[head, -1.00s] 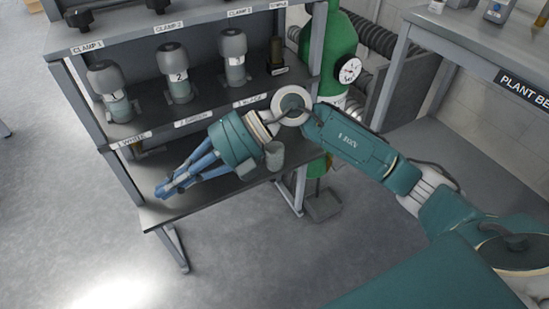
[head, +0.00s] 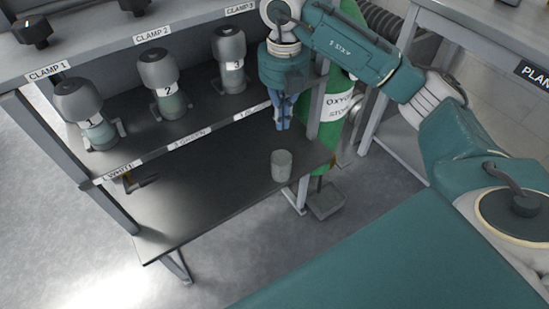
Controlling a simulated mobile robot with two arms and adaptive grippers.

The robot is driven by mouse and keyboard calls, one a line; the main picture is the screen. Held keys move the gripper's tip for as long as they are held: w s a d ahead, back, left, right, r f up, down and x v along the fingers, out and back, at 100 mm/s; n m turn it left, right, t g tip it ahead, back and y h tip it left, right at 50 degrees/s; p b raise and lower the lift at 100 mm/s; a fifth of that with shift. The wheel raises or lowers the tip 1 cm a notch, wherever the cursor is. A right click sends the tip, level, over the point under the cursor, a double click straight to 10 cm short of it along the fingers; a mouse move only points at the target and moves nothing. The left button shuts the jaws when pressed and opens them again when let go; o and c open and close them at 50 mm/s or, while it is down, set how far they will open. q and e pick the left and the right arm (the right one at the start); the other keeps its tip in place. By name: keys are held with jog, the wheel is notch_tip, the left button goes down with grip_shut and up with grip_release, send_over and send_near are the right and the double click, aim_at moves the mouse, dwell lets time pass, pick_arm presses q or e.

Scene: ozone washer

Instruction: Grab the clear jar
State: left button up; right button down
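The clear jar (head: 282,165) looks like a small greyish see-through cup. It stands upright near the right end of the lower shelf (head: 215,190). My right gripper (head: 283,127) has blue fingers that point down, behind and above the jar, apart from it in the picture. The fingers look close together and hold nothing that I can see. Whether they are fully shut does not show. My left gripper is not in view.
A green oxygen cylinder (head: 327,135) stands behind the rack's right end. The lower shelf is mostly bare left of the jar.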

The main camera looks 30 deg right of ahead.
jog(key=b, duration=0.3)
send_near(278, 184)
jog(key=f, duration=0.1)
jog(key=w+d+f, duration=0.1)
jog(key=f, duration=0.1)
jog(key=w+d+f, duration=0.1)
jog(key=f, duration=0.1)
jog(key=shift+w+d+f, duration=0.1)
jog(key=shift+d+f, duration=0.05)
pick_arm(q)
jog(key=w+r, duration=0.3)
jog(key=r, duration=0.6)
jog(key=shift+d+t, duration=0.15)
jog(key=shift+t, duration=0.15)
pick_arm(e)
jog(key=shift+f, duration=0.4)
jog(key=shift+p, duration=0.35)
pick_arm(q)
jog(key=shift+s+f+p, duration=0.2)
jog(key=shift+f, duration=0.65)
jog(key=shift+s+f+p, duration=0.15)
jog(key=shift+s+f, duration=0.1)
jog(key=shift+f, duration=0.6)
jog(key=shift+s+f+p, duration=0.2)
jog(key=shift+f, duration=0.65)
pick_arm(e)
jog(key=shift+s+a, duration=1.1)
jog(key=shift+s, duration=0.05)
jog(key=shift+r, duration=0.1)
